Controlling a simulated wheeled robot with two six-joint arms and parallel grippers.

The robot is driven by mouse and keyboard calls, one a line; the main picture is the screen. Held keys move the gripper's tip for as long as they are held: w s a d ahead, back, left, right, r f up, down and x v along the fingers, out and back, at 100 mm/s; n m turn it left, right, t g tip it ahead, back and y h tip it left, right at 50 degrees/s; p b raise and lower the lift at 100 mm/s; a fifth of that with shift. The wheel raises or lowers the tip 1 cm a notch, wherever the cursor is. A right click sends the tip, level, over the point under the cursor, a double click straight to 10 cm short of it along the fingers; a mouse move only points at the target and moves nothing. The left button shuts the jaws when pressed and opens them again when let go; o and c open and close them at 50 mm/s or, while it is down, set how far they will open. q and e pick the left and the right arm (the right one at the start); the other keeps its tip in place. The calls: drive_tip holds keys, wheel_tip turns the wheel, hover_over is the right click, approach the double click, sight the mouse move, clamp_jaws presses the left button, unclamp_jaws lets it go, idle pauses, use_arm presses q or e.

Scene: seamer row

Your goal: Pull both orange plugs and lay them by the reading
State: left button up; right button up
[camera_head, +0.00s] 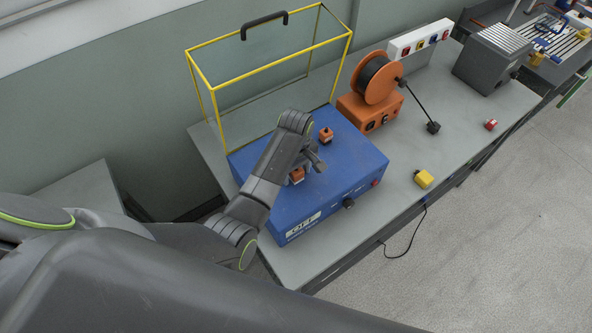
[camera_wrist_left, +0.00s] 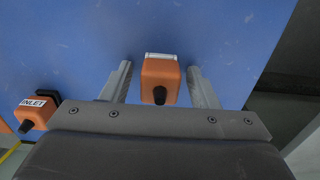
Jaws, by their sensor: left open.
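A blue box (camera_head: 345,172) on the bench has two orange plugs on its top. The far plug (camera_head: 326,135) stands clear; the near plug (camera_head: 297,176) is partly hidden by my left gripper (camera_head: 308,164). In the left wrist view one orange plug (camera_wrist_left: 160,76) sits between the spread fingers of my left gripper (camera_wrist_left: 160,90), with a gap on each side. The other plug (camera_wrist_left: 36,112), beside an INLET label, lies outside the fingers at left. A white reading panel (camera_head: 303,226) is on the box's front face; its characters are hard to read. My right gripper is not visible.
A yellow-framed clear guard (camera_head: 250,70) with a black handle stands behind the box. An orange cable reel (camera_head: 376,80) stands to its right. A yellow block (camera_head: 424,179) and a small red block (camera_head: 491,124) lie on the grey bench (camera_head: 450,135), which has bare room between them.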

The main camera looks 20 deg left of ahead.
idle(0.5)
use_arm(q)
clamp_jaws()
drive_tip(key=shift+w+r, duration=0.1)
drive_tip(key=shift+r, duration=2.9)
